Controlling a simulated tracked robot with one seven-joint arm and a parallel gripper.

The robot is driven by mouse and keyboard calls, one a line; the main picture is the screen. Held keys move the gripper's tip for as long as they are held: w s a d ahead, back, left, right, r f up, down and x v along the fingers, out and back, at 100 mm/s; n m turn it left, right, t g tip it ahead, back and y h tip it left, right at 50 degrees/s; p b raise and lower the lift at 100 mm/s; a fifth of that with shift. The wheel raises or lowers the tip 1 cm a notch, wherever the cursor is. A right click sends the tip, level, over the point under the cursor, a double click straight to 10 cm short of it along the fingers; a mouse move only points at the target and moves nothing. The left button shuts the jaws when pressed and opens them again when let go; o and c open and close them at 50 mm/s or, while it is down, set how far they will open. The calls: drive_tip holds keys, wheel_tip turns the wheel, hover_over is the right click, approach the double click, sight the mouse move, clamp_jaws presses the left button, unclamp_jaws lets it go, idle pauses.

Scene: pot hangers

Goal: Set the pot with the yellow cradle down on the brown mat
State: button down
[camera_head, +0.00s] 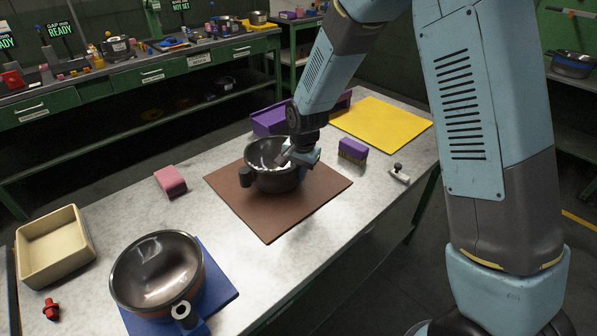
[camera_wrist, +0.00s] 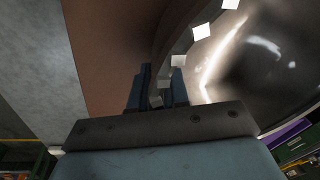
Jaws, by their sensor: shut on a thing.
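A dark steel pot (camera_head: 272,180) is at the brown mat (camera_head: 260,222) in the head view. I cannot tell whether its base touches the mat or hangs just above it. The pot looks upright, with a dark handle stub at its left. My gripper (camera_head: 290,158) is shut on its rim at the right side. In the wrist view my fingers (camera_wrist: 158,92) close on the rim of the pot (camera_wrist: 265,75), with the brown mat (camera_wrist: 108,45) below. No yellow cradle shows on this pot.
A second pot (camera_head: 157,270) sits on a blue mat (camera_head: 222,285). A beige tray (camera_head: 52,248), a pink block (camera_head: 170,181), purple blocks (camera_head: 353,149), a yellow mat (camera_head: 385,124) and a small white-handled item (camera_head: 399,174) surround it. The grey table between is clear.

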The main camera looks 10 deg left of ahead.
drive_tip(key=shift+f, duration=0.3)
drive_tip(key=c, duration=1)
unclamp_jaws()
drive_tip(key=shift+c, duration=0.2)
wheel_tip(320, 180, up, 24)
drive_tip(key=s+d, duration=0.1)
drive_tip(key=shift+s+d+f, duration=0.2)
drive_tip(key=shift+s+f, duration=0.05)
drive_tip(key=shift+s, duration=0.1)
idle(0.3)
